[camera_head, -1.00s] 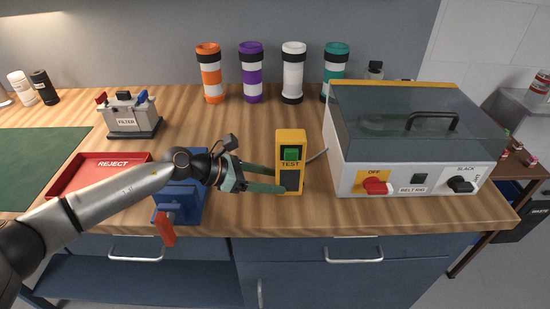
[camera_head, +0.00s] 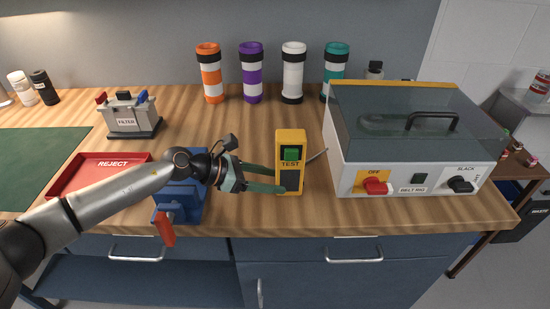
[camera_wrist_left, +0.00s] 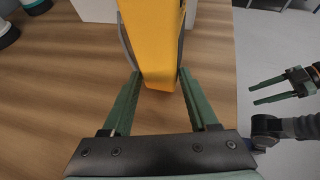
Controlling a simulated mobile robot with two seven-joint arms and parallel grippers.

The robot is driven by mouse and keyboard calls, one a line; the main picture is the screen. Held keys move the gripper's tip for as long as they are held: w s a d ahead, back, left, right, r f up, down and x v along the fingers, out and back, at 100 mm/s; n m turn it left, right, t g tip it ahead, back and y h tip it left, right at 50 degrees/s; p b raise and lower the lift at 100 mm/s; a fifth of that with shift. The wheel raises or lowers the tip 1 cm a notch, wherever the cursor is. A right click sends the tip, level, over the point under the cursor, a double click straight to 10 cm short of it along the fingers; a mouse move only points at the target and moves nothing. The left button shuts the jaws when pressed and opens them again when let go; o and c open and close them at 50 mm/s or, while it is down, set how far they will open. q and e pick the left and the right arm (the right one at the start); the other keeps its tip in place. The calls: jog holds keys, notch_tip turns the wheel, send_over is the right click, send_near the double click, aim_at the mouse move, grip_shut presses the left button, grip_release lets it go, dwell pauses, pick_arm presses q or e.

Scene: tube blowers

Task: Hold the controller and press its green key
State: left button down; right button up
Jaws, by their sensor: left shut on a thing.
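In the left wrist view the controller (camera_wrist_left: 158,45) stands between the two green fingers. I cannot tell whether its base touches the bench. The green key faces the head camera and nothing covers it. My right gripper (camera_wrist_left: 258,94) shows only in the left wrist view, open and empty, apart from the controller.
A belt rig box (camera_head: 410,170) with a red knob stands close right of the controller. A blue device with a red handle (camera_head: 166,228) lies under my left arm. A red reject tray (camera_head: 75,180) is at left. Striped bottles (camera_head: 251,75) line the back.

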jog(key=shift+c, duration=0.3)
grip_shut()
dwell(1.3)
